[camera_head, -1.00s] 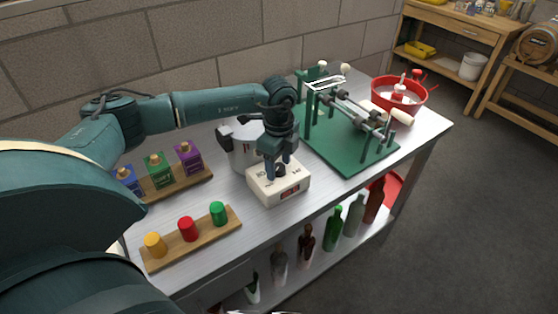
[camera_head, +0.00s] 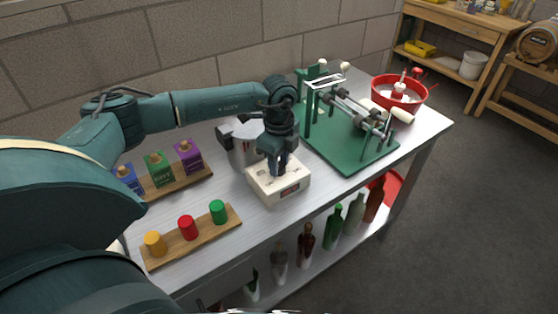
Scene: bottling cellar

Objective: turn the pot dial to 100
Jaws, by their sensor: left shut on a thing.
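A white box-shaped heater base (camera_head: 268,194) stands on the metal table, with dark markings on its top and a small red display on its front. Its dial sits on the top and is mostly hidden by my gripper. My left gripper (camera_head: 279,170) points down onto the box's top and is shut on the dial. The dial's reading cannot be made out. A metal pot (camera_head: 238,150) stands just behind the box, partly hidden by my arm. My right gripper is not in view.
A green bottling rig (camera_head: 350,150) stands right of the box, with a red basin (camera_head: 400,94) beyond it. Wooden racks with coloured corks (camera_head: 191,238) and small boxes (camera_head: 160,168) lie left. Several bottles (camera_head: 334,226) stand on the lower shelf.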

